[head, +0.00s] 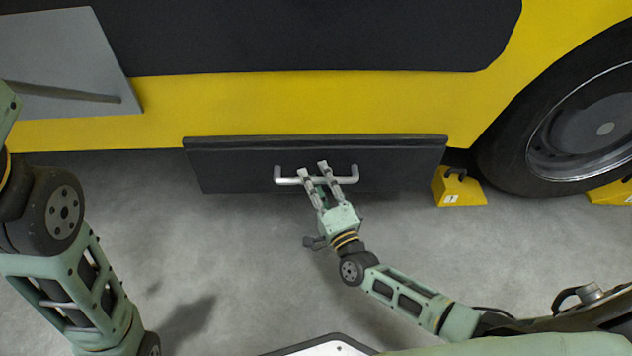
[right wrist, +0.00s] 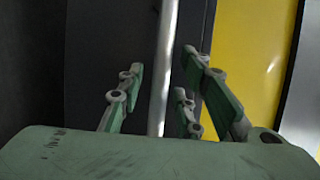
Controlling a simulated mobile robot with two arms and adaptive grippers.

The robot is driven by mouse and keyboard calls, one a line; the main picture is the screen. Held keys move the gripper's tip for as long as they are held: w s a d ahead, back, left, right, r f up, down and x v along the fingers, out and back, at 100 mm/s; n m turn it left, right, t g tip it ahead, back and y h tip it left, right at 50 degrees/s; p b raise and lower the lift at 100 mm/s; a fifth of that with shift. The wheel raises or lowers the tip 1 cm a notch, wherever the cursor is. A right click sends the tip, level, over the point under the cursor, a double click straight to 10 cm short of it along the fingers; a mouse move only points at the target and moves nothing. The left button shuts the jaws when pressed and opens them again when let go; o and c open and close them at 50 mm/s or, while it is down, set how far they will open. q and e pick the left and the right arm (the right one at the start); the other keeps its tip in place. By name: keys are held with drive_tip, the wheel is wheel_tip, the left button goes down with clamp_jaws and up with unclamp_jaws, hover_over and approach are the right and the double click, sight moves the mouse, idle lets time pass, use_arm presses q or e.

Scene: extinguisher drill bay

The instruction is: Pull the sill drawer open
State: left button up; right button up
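The sill drawer (head: 235,170) is a wide dark panel under the yellow vehicle side. A narrow top edge shows, and it looks closed. Its silver bar handle (head: 286,181) sits mid-front; it also shows in the right wrist view (right wrist: 163,60) as an upright bar. My right gripper (head: 328,172) is at the handle, with its fingertips overlapping the bar in the head view. In the right wrist view the bar runs between the spread fingers (right wrist: 160,90), with gaps on both sides. My left arm shows at the left; its gripper is out of view.
A large black wheel (head: 575,130) stands at the right, with a yellow chock (head: 458,187) beside the drawer's right end. A grey panel (head: 60,60) juts out at the upper left. The concrete floor (head: 230,240) before the drawer is clear apart from my right arm.

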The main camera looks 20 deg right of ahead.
clamp_jaws()
idle(0.6)
